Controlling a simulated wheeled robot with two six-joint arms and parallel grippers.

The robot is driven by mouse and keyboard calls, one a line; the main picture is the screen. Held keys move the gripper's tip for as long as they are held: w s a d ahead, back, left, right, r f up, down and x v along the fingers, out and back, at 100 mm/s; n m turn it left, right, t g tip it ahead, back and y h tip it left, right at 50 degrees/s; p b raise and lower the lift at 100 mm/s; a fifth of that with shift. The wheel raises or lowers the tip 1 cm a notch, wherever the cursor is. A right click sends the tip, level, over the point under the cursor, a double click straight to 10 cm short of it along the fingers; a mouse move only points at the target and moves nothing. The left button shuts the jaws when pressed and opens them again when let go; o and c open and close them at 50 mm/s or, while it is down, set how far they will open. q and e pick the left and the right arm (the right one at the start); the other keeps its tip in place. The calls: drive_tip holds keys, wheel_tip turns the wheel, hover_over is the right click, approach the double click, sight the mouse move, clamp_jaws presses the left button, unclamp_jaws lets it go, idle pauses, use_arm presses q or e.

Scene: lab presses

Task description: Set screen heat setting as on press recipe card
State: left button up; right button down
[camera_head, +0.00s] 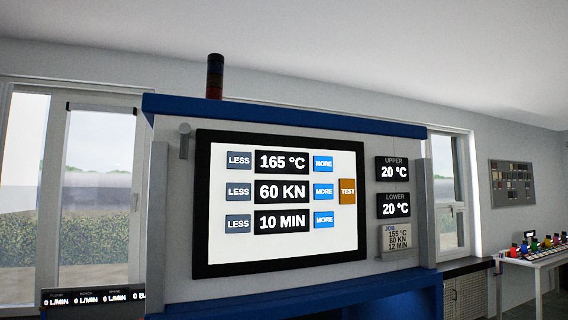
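The press screen (221,244) faces me, lit white in a black frame. Below are the force row (281,191) at 60 KN and the time row (281,222) at 10 MIN. The recipe card (395,241), headed JOB, hangs right of the screen. Its small print appears to read 155 °C, 80 KN, 12 MIN. Neither of my grippers is in view.
An orange TEST button (347,191) sits at the screen's right. The upper display (394,169) and lower display (394,205) each read 20 °C. A signal lamp (214,77) stands on top. A white table (535,256) with colourful items is at far right.

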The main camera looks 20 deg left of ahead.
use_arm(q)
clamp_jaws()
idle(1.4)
